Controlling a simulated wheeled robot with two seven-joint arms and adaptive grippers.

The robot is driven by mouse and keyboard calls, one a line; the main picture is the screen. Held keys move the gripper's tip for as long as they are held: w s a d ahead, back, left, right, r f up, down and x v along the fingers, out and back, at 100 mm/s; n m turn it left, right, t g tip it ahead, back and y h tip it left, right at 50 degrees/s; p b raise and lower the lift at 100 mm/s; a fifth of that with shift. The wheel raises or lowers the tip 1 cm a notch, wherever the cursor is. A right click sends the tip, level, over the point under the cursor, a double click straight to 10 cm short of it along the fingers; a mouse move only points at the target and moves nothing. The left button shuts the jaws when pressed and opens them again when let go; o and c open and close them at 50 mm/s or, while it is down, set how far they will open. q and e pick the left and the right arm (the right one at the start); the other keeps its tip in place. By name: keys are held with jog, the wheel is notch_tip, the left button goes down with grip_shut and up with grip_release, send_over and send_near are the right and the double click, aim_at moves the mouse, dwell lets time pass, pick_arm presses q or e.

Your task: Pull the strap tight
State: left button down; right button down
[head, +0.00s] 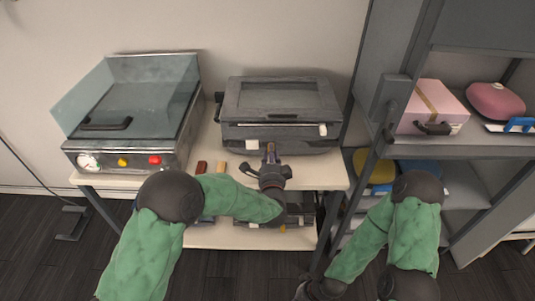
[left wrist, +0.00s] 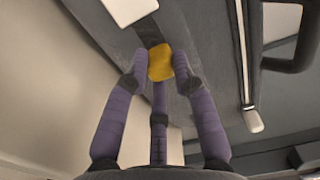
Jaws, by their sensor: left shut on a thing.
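A dark grey case-like box (head: 281,103) with a ribbed or framed lid sits on the table. My left gripper (head: 269,150) is at the middle of its front side. In the left wrist view, my left gripper's fingers (left wrist: 161,75) are shut on a yellow tab (left wrist: 160,62). A short dark strap (left wrist: 148,32) shows just beyond the tab, against the grey surface; it appears to run into the tab. The strap is too small to make out in the head view. My right wrist (head: 322,289) is low at the bottom edge; its fingers are not clear.
A glass-lidded appliance (head: 130,105) with knobs stands left on the table (head: 210,150). A grey shelf rack (head: 470,150) on the right holds a pink box (head: 433,105) and a pink rounded item (head: 495,100). Another dark item (head: 295,212) lies on the lower shelf beneath my left arm.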

pick_arm(q)
jog(key=d+p, duration=0.1)
jog(key=d, duration=0.7)
jog(key=shift+w, duration=0.1)
jog(key=shift+d+p, duration=0.2)
jog(key=shift+p, duration=0.1)
jog(key=c, duration=1)
grip_release()
jog(key=shift+d, duration=0.1)
jog(key=shift+c, duration=0.2)
jog(key=s, duration=1.2)
